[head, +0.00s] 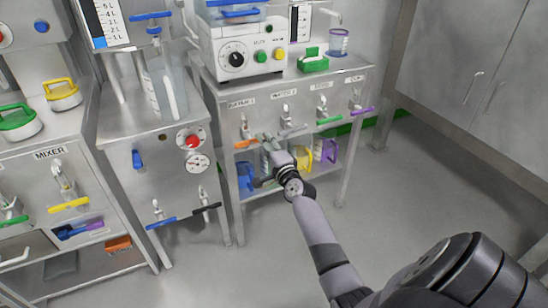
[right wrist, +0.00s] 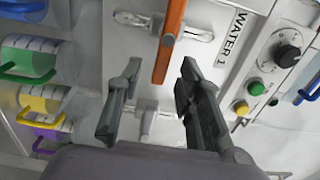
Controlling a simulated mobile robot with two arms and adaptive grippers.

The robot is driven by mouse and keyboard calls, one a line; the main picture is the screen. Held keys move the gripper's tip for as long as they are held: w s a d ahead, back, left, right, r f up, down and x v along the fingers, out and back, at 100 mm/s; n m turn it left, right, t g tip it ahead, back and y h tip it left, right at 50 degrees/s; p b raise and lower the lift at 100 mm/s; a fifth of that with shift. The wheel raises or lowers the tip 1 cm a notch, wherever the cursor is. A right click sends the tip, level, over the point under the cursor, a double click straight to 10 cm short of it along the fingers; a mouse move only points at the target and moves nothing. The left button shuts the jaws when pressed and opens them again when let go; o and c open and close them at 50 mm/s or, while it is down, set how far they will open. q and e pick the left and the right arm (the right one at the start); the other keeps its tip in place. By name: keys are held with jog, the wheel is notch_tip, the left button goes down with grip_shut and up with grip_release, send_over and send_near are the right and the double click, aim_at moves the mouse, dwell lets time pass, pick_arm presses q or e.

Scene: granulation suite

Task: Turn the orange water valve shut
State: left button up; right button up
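The orange water valve handle (head: 246,144) is on the steel front panel in the head view, left of my right gripper (head: 277,138). In the right wrist view the orange handle (right wrist: 171,38) is a long bar beside the WATER 1 label. My right gripper (right wrist: 161,68) is open there, one finger on each side of the handle's near end. I see a gap on both sides and no clear contact. How deep the handle sits between the fingers is hard to tell. My left gripper is not in view.
Green (head: 329,120) and purple (head: 362,111) handles sit further right on the panel. Blue, yellow and purple jugs stand on the shelf below, partly behind my right arm. A control box (head: 240,50) stands on top. The floor at right is clear.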

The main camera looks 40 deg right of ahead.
jog(key=v, duration=0.8)
jog(key=shift+s, duration=0.25)
